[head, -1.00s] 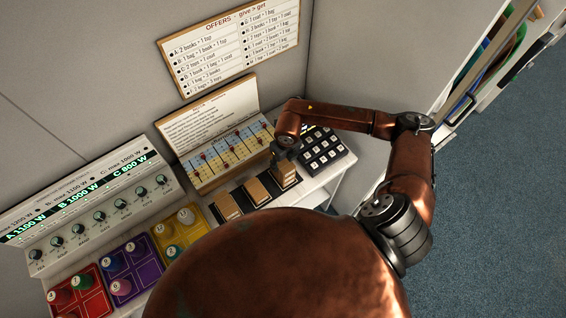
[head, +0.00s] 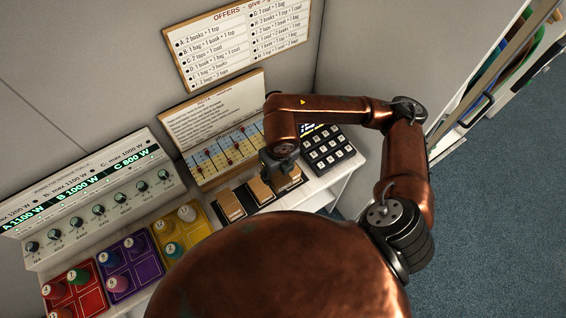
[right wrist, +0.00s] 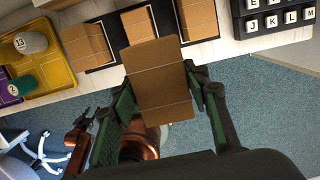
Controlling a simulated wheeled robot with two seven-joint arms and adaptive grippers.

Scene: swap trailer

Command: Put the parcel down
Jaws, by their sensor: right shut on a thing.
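My right gripper (right wrist: 160,92) is shut on a brown cardboard parcel (right wrist: 158,80), with one finger on each side of it. In the right wrist view the parcel overlaps the front edge of a black strip (right wrist: 106,54) on the white counter. Three similar brown parcels lie on that strip: left (right wrist: 88,45), middle (right wrist: 138,24) and right (right wrist: 198,18). In the head view my right gripper (head: 279,164) is over the strip's right part, and its wrist partly hides the parcels there. What seems to be my left gripper (right wrist: 86,116) shows small at the lower left of the right wrist view.
A yellow tray (head: 188,248) with numbered pieces stands left of the strip, with purple (head: 150,265) and red (head: 88,302) trays beyond. A lettered keypad (head: 327,149) stands right. A chart board (head: 222,157) and a knob panel (head: 99,208) stand behind. Blue floor lies below the counter edge.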

